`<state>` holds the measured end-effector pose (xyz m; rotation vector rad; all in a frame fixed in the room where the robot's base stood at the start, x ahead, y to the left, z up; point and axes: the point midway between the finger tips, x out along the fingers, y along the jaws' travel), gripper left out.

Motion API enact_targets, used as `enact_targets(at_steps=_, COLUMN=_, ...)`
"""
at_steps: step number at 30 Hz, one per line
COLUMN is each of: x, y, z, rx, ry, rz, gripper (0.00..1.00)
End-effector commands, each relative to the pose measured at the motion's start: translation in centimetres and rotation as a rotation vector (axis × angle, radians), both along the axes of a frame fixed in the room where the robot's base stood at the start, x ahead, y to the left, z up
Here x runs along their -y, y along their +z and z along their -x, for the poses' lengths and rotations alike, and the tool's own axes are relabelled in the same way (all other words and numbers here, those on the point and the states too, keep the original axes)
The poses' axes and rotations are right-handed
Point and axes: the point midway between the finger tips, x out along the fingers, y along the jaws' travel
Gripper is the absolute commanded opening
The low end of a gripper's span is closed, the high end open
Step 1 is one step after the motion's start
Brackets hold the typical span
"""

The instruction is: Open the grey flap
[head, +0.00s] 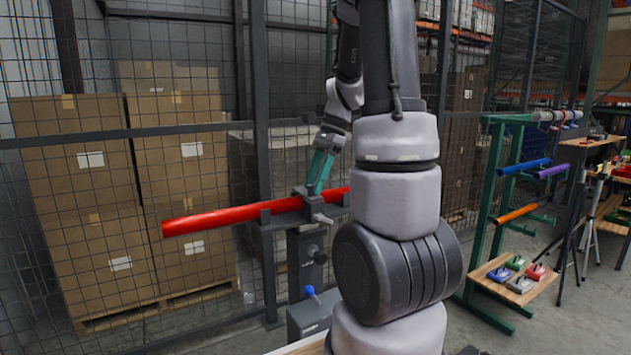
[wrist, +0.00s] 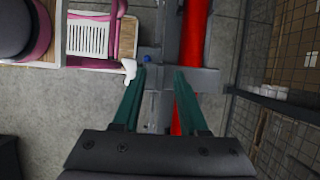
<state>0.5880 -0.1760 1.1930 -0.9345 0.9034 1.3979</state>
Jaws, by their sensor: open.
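My gripper (head: 313,187) is above a grey clamp (head: 285,206) that holds a long red tube (head: 215,220) level on a grey post. In the wrist view my gripper (wrist: 160,76) has its two teal fingers spread apart, with nothing clearly held between them. The grey clamp (wrist: 206,79) lies in front of and below the fingertips. The red tube (wrist: 195,30) runs past the right finger. I cannot tell whether the fingertips touch the clamp.
A wire mesh fence (head: 75,135) with stacked cartons stands behind the tube. A green rack (head: 487,200) with coloured tubes stands to the right.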

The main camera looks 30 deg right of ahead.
Motion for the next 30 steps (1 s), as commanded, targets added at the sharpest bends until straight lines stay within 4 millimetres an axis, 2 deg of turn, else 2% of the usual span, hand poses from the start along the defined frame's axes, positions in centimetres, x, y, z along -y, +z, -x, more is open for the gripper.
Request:
enact_targets(at_steps=4, x=0.00, y=0.01, z=0.00, rx=0.000, ry=0.000, rz=0.000, gripper=0.42)
enact_targets(at_steps=5, x=0.00, y=0.01, z=0.00, rx=0.000, ry=0.000, rz=0.000, gripper=0.35)
enact_targets(at_steps=6, x=0.01, y=0.02, z=0.00, rx=0.000, ry=0.000, rz=0.000, gripper=0.20)
enact_targets(at_steps=8, x=0.01, y=0.02, z=0.00, rx=0.000, ry=0.000, rz=0.000, gripper=0.00)
enact_targets(at_steps=30, x=0.04, y=0.04, z=-0.01, rx=0.000, ry=0.001, rz=0.001, gripper=0.00)
